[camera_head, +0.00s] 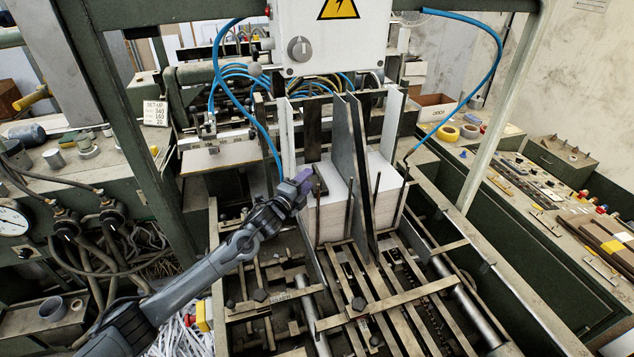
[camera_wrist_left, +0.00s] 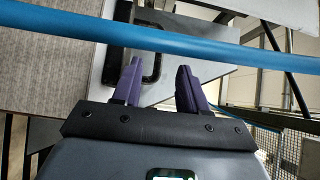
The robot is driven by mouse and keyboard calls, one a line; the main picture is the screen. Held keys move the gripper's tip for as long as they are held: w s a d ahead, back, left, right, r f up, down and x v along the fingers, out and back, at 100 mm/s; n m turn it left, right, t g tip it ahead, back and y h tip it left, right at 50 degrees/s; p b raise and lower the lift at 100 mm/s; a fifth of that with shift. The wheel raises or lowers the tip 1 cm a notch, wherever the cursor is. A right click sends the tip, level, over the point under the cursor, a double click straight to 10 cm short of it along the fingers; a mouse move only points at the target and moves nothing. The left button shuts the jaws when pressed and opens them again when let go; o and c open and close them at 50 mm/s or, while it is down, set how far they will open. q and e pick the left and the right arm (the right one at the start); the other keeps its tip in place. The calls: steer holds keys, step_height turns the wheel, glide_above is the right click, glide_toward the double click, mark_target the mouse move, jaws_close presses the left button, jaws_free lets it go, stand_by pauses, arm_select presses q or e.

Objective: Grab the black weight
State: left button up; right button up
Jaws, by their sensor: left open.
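My left gripper (camera_head: 302,179) reaches in from the left, with its purple fingers at the left edge of the pale board stack (camera_head: 332,214). In the left wrist view the gripper (camera_wrist_left: 157,66) is open, its two fingers apart. A black handle-like bar (camera_wrist_left: 151,67), which looks like part of the black weight, shows between and just beyond the fingers. I cannot tell whether it touches them. In the head view a small dark piece (camera_head: 320,186) by the fingertips looks like the weight, mostly hidden. My right gripper is not in view.
A blue hose (camera_wrist_left: 200,45) crosses in front of the fingers in the left wrist view. Tall dark upright plates (camera_head: 361,165) and thin rods stand right of the gripper. A white control box (camera_head: 333,35) hangs above. Metal rails (camera_head: 390,300) lie below.

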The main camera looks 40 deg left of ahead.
mark_target(316, 171)
arm_select(q)
steer(key=shift+w+a+p, duration=0.15)
steer(key=shift+w+p, duration=0.15)
steer(key=shift+w, duration=1)
steer(key=shift+w+a+p, duration=0.15)
steer(key=shift+w+p, duration=0.1)
steer(key=shift+w, duration=1)
jaws_close()
steer(key=shift+f, duration=0.1)
steer(key=shift+r, duration=0.2)
